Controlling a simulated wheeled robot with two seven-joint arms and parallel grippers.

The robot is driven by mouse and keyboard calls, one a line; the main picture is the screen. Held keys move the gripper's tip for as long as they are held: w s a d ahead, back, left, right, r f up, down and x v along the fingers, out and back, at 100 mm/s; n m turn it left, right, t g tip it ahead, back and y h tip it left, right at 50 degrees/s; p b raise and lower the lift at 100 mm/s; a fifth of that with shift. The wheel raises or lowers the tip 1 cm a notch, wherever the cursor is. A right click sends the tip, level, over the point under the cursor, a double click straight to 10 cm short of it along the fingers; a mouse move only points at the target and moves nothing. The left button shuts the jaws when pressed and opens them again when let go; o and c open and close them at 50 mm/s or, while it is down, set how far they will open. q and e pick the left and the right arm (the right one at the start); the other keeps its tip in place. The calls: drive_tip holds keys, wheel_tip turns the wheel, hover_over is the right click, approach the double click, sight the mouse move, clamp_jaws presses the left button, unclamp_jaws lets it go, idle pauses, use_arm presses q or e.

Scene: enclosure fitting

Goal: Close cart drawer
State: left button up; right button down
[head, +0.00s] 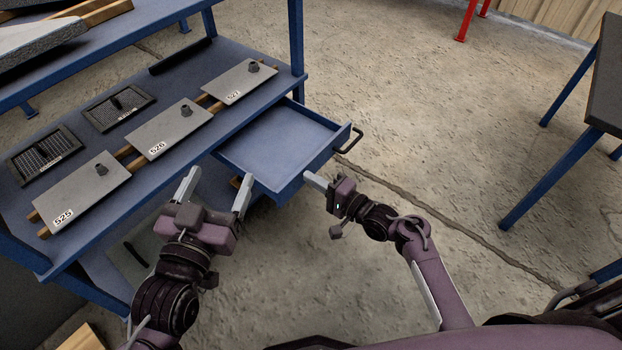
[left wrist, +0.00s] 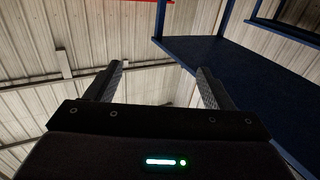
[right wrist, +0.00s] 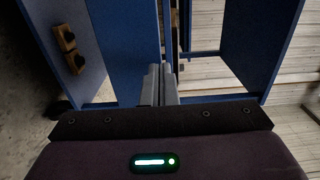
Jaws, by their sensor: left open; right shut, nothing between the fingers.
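The blue cart (head: 205,68) stands at the left in the head view. Its drawer (head: 280,143) is pulled out toward the right and looks empty. A dark handle (head: 351,140) is on the drawer's right-hand front. My right gripper (head: 309,178) is shut and empty, its tips close to the drawer's near corner; I cannot tell whether they touch. In the right wrist view its closed fingers (right wrist: 160,84) point at blue panels. My left gripper (head: 218,180) is open and empty beside the cart's near edge, left of the drawer.
Labelled grey plates (head: 165,128) and dark grilles (head: 118,106) lie on the cart's shelf. A dark-topped table with blue legs (head: 550,178) stands at the right. Bare concrete floor (head: 430,100) lies between cart and table.

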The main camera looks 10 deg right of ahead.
use_arm(q)
drive_tip(key=shift+r+t+h, duration=0.3)
drive_tip(key=shift+r+t, duration=0.4)
drive_tip(key=shift+r, duration=0.65)
use_arm(e)
drive_tip(key=shift+w+a, duration=0.25)
drive_tip(key=shift+w, duration=0.15)
